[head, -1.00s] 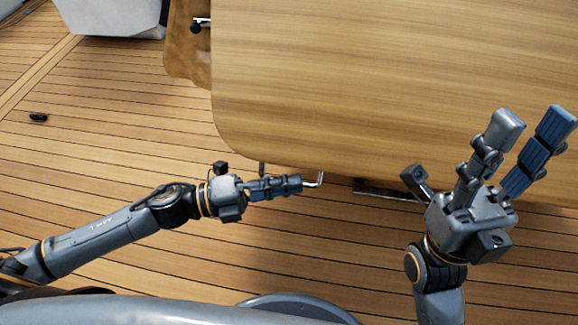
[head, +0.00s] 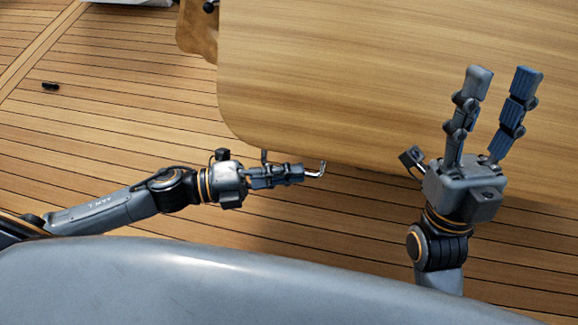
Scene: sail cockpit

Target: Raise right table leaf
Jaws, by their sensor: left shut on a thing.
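The wooden table leaf (head: 380,90) fills the upper right of the head view, its pale top facing me, with a rounded corner at lower left. My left gripper (head: 296,174) is shut on a thin bent metal piece (head: 318,172) at the leaf's near edge. Most of that piece is hidden by the fingers. My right gripper (head: 502,82) is open, with its fingers spread and pointing up the picture over the leaf. Nothing is between its fingers. I cannot tell whether it touches the leaf.
A plank deck (head: 110,130) lies around and below the leaf, with open floor at left. A small dark fitting (head: 50,86) sits on the deck. A brown wooden part (head: 197,35) shows beside the leaf's left edge. A pale block (head: 130,2) is at the top left.

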